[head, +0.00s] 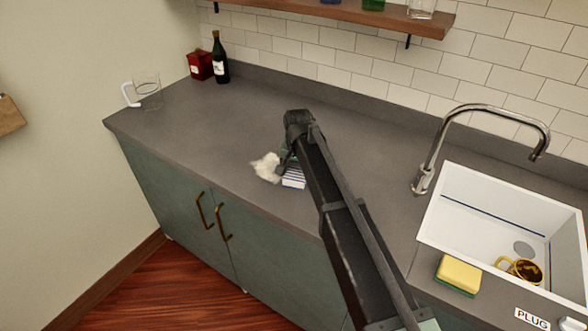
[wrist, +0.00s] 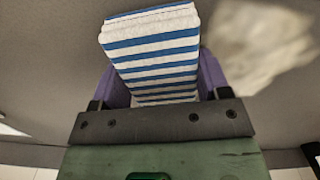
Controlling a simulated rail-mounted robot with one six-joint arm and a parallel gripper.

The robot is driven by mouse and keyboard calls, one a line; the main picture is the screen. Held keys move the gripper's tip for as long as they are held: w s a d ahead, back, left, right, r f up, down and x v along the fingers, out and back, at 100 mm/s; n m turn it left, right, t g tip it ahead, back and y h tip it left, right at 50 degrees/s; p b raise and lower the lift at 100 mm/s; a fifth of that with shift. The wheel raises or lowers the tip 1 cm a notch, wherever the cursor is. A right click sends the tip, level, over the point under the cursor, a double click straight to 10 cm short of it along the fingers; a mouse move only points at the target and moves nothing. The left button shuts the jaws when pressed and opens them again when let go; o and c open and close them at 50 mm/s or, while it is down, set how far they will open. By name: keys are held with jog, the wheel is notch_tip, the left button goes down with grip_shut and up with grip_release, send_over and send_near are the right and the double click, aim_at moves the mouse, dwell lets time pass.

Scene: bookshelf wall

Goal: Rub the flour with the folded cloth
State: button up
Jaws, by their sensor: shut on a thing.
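The flour (head: 267,166) is a pale, lumpy patch on the grey counter, left of my arm's end. It also shows, blurred, at the upper right of the wrist view (wrist: 258,45). The folded cloth (head: 293,178) is white with blue stripes. In the wrist view the cloth (wrist: 155,52) sits between the purple fingers of my gripper (wrist: 163,82), which is shut on it. The cloth is just right of the flour in the head view. My arm hides part of the gripper there, and I cannot tell whether the cloth touches the counter.
A glass pitcher (head: 149,90), a dark bottle (head: 220,60) and a red box (head: 199,66) stand at the back left. On the right are a tap (head: 425,170), a white sink (head: 480,215) holding a yellow mug (head: 520,268), and a sponge (head: 458,273). The counter around the flour is clear.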

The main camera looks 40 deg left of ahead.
aim_at(291, 176)
jog(key=shift+w+d, duration=0.2)
jog(key=shift+d, duration=1.5)
jog(key=shift+w+d, duration=0.2)
jog(key=shift+d, duration=1.5)
jog(key=shift+w+d, duration=0.1)
jog(key=shift+d, duration=1.65)
jog(key=shift+s+d, duration=0.2)
jog(key=shift+s, duration=1.4)
jog(key=shift+s+a+f, duration=0.1)
jog(key=shift+a, duration=1.35)
jog(key=shift+s+a, duration=0.25)
jog(key=shift+a, duration=1.7)
jog(key=shift+s+a, duration=0.2)
jog(key=shift+a, duration=1.7)
jog(key=shift+s+a, duration=0.1)
jog(key=shift+a, duration=1.15)
jog(key=shift+s+a, duration=0.15)
jog(key=shift+a, duration=0.95)
jog(key=shift+s+a, duration=0.15)
jog(key=shift+a, duration=0.95)
